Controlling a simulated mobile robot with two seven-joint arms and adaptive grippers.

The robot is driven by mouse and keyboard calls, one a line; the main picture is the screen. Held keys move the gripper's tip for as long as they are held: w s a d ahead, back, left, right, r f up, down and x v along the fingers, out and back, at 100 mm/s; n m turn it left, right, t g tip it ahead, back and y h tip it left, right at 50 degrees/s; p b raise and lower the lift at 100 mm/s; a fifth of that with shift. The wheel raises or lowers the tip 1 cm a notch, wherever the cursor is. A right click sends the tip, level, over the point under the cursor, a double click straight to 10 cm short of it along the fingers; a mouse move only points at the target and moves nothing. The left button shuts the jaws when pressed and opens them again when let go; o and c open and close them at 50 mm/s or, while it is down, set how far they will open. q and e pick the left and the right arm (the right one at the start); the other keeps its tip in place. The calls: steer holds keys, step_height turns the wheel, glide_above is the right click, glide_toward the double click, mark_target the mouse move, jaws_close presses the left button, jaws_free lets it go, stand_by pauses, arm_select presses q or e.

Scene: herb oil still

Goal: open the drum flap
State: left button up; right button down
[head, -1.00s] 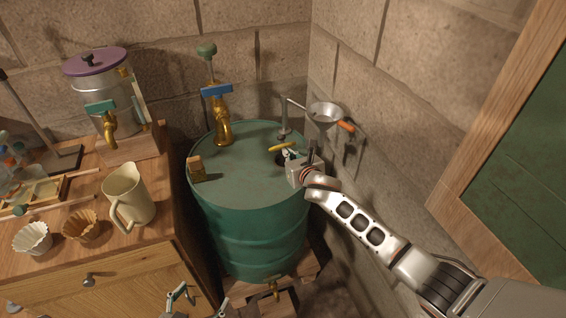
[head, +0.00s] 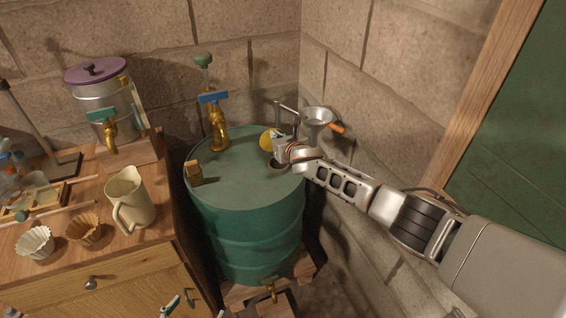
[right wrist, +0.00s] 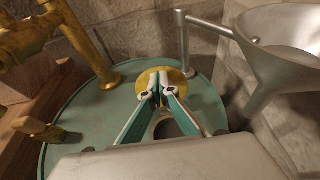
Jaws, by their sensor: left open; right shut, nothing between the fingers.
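The green drum (head: 245,195) stands in the corner. Its yellow round flap (head: 266,140) is raised on the drum's top, its face showing, with the dark round hole (head: 277,165) uncovered in front of it. My right gripper (head: 275,146) is shut and empty at the flap. In the right wrist view its closed fingertips (right wrist: 154,84) lie against or just before the yellow flap (right wrist: 177,82), above the hole (right wrist: 168,129); contact is hard to tell. My left gripper (head: 172,305) is open, only partly visible at the bottom edge.
A metal funnel (head: 317,116) on a bracket stands close behind my right gripper. A wooden cabinet (head: 150,245) with a jug (head: 132,198) is at left.

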steer(key=shift+w+a+r, duration=0.15)
steer(key=shift+w+a, duration=0.05)
steer(key=shift+w, duration=0.3)
stand_by(0.4)
